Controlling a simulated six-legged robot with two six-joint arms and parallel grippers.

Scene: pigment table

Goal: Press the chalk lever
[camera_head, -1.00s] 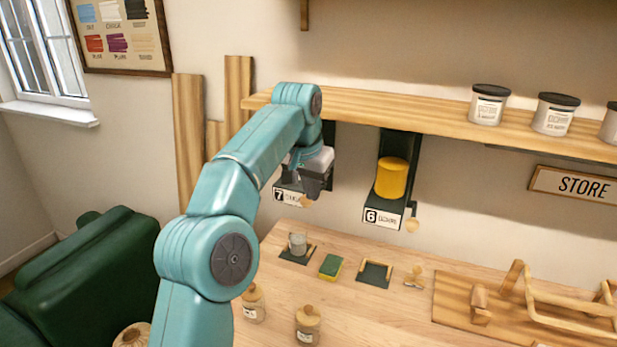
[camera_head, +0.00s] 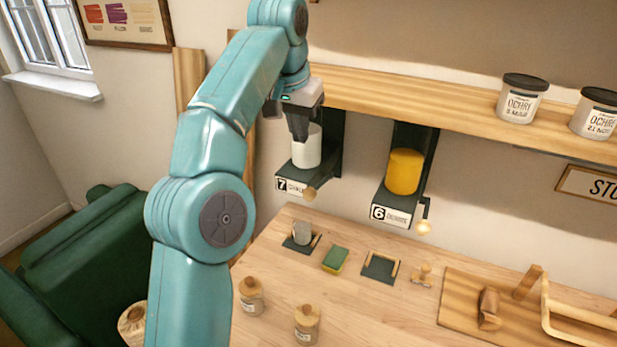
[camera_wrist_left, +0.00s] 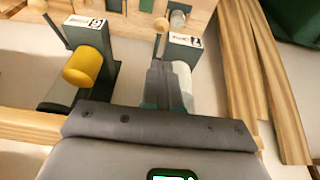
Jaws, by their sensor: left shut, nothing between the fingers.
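The chalk dispenser, labelled 7, holds a white cylinder (camera_head: 308,150) and hangs under the shelf. Its lever ends in a round wooden knob (camera_head: 309,194) at the lower right of the label (camera_head: 290,185). In the left wrist view the knob (camera_wrist_left: 161,25) shows beyond the fingertips. My left gripper (camera_head: 299,138) is shut and empty, pointing down in front of the white cylinder and above the knob, apart from it. In the left wrist view the shut fingers (camera_wrist_left: 166,70) overlap part of the cylinder. My right gripper is not in view.
Dispenser 6 with a yellow cylinder (camera_head: 404,171) and its own knob (camera_head: 424,228) hangs to the right. Below stand a grey cup (camera_head: 303,232) on a dark pad, a sponge (camera_head: 335,259) and an empty pad (camera_head: 381,267). The wooden shelf (camera_head: 420,104) runs above.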

